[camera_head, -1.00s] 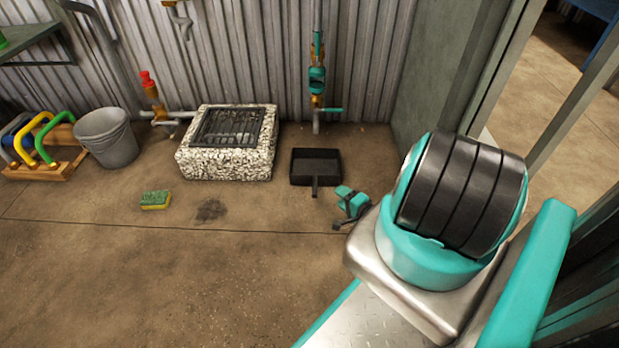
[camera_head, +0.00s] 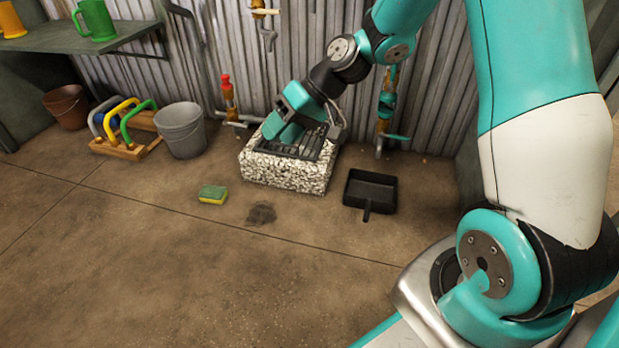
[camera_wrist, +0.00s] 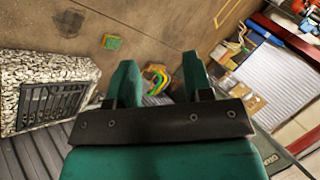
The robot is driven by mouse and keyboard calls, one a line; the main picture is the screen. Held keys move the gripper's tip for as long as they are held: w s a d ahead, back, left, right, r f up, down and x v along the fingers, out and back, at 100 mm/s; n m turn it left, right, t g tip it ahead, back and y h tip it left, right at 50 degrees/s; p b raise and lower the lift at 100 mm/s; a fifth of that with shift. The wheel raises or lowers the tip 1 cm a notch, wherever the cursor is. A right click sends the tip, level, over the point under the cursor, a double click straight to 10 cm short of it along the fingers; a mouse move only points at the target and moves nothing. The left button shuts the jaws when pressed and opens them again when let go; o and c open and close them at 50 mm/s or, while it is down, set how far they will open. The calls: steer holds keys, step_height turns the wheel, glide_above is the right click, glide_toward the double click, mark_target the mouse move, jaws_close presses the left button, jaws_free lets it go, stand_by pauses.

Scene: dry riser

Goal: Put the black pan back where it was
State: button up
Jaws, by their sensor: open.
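The black pan (camera_head: 370,190) lies on the floor just right of the stone-sided drain (camera_head: 290,172), apart from it, its short handle toward the front. My gripper (camera_head: 283,133) is to the left of the pan, in front of or above the drain's grate in the head view. In the wrist view my gripper (camera_wrist: 158,72) has its two fingers spread with nothing held between them. The drain shows at the left of the wrist view (camera_wrist: 45,85). I do not make out the pan in the wrist view.
A yellow-green sponge (camera_head: 212,194) and a dark stain (camera_head: 261,213) are on the floor left of the pan. A grey bucket (camera_head: 181,131) and a wooden rack with coloured handles (camera_head: 122,150) stand farther left. Pipes run up the corrugated wall. The front floor is clear.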

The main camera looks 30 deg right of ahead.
steer(key=s+a+r+n+g+h, duration=0.1)
steer(key=s+a+r, duration=0.1)
steer(key=s, duration=0.6)
steer(key=s+a+r+n+h, duration=0.1)
steer(key=s+a+r+n, duration=0.1)
steer(key=s, duration=0.6)
steer(key=s+a+r+n+g+h, duration=0.1)
steer(key=s+a+r+n+h, duration=0.1)
steer(key=s+a+r, duration=0.2)
steer(key=s+r, duration=0.2)
steer(key=s, duration=0.1)
steer(key=shift+s+g, duration=0.3)
steer(key=shift+s, duration=0.1)
steer(key=shift+r, duration=0.2)
